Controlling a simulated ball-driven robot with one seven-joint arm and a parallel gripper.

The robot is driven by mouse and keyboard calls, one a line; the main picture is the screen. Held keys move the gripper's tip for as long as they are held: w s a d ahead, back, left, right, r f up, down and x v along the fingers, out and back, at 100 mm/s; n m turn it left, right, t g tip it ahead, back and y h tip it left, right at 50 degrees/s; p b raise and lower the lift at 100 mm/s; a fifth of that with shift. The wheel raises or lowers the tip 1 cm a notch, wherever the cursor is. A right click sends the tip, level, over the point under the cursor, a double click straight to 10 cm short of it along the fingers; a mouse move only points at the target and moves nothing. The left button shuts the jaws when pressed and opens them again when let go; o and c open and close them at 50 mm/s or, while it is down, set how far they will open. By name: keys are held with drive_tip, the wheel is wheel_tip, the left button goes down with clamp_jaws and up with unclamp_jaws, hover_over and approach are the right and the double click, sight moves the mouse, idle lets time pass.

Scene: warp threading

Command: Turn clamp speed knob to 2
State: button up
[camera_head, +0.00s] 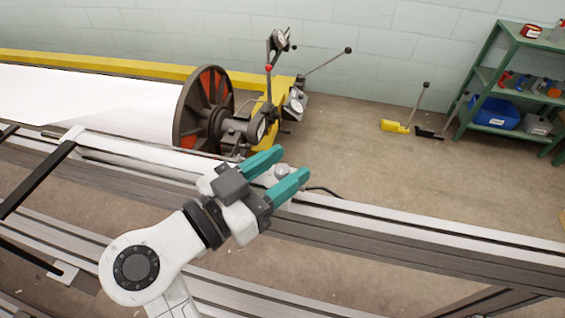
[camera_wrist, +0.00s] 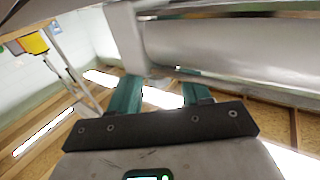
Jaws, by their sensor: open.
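My gripper (camera_head: 292,161) is open, with two teal fingers spread apart, over the long metal rail in the head view. A small pale rounded piece (camera_head: 283,171) shows between the fingers. It may be the clamp speed knob, but I cannot read any marks or number on it. I cannot tell whether the fingers touch it. In the wrist view, my gripper (camera_wrist: 162,84) is also open, below a thick grey cylinder (camera_wrist: 220,45). No dial scale is readable in either view.
A large reel (camera_head: 203,105) with red spokes and white warp stands behind the rail (camera_head: 400,232). Levers and gauges on a yellow frame (camera_head: 268,110) stand beside it. A green shelf (camera_head: 480,75) is at the far right. The floor between is mostly clear.

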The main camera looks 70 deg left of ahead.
drive_tip(key=shift+w, duration=0.3)
drive_tip(key=shift+c, duration=0.5)
clamp_jaws()
